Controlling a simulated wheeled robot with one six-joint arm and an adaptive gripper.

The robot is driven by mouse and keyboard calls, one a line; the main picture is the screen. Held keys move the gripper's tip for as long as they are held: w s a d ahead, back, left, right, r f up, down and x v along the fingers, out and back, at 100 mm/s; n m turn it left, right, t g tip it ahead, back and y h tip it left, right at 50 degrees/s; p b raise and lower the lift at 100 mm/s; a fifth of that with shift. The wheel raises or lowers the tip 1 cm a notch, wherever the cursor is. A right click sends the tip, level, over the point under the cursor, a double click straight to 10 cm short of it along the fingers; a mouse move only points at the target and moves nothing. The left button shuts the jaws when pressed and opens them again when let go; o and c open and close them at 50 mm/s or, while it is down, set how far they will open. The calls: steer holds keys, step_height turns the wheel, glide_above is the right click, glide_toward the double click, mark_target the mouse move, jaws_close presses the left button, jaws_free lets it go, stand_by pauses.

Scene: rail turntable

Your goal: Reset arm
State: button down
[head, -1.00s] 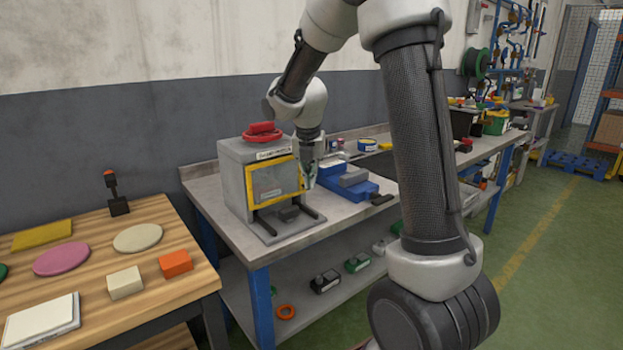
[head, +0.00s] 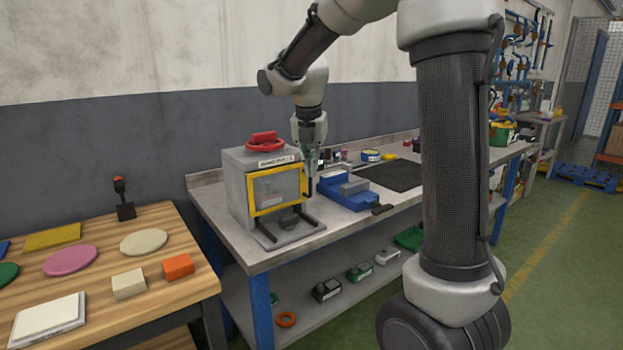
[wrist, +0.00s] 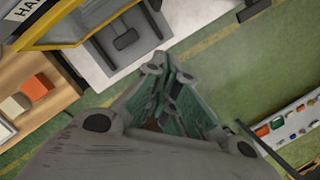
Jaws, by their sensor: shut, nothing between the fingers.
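My gripper (head: 309,162) is shut and empty in the head view. It points down beside the right side of a grey box machine (head: 237,190) with a yellow-framed window, above the grey workbench. My arm reaches in from the upper right. In the wrist view the fingers of my gripper (wrist: 172,95) are closed together. Past them lie the green floor and the bench edge, with part of the yellow frame (wrist: 60,28) at the upper left.
A blue vise (head: 348,192) stands on the bench (head: 290,252) right of the machine. A wooden table (head: 185,225) at the left bears coloured discs, an orange block (head: 178,266), a cream block (head: 129,283) and a small lever (head: 123,198). Open green floor (head: 545,290) lies at the right.

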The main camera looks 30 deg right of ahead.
steer(key=s+d+m+t+y, duration=0.1)
steer(key=s+d+m+t, duration=0.1)
steer(key=s+m, duration=2.6)
steer(key=shift+r+m+y, duration=0.3)
steer(key=shift+s, duration=0.1)
